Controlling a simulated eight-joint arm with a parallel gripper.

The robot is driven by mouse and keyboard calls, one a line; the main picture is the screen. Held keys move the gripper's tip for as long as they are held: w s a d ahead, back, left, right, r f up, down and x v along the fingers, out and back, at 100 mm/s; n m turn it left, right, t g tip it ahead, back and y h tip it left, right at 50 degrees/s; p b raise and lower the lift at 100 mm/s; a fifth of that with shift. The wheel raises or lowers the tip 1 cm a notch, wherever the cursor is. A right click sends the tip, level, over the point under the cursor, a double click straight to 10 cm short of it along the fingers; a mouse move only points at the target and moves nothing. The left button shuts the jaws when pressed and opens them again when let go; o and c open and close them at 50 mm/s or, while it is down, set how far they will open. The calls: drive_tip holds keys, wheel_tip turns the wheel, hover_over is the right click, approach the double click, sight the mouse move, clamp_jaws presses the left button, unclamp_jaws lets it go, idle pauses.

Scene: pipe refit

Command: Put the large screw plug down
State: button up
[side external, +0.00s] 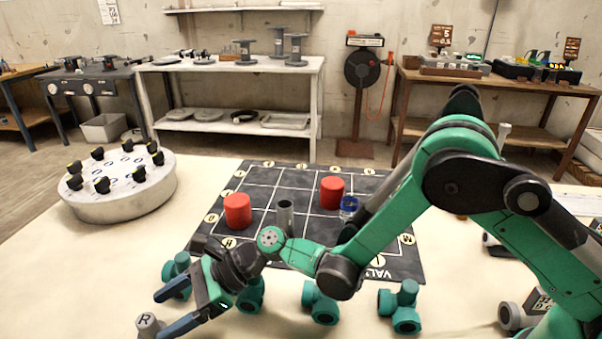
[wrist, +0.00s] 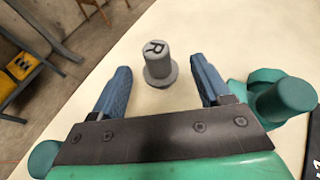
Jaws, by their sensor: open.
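The large screw plug is a grey cylinder with a wider flange at its base and a dark letter R on its top. In the wrist view the plug (wrist: 158,66) stands on the pale tabletop, framed between the two blue fingers and a little beyond them. In the wrist view a gap shows between each finger of my gripper (wrist: 160,75) and the plug.
Several teal pipe fittings (side external: 321,304) stand along the front of the table. A round white stand (side external: 120,208) with black-and-yellow pieces stands at left.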

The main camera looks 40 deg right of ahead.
sight(140, 332)
drive_tip(key=shift+a+f, duration=0.2)
drive_tip(key=shift+a, duration=0.1)
drive_tip(key=shift+x, duration=2.65)
drive_tip(key=shift+s, duration=0.1)
clamp_jaws()
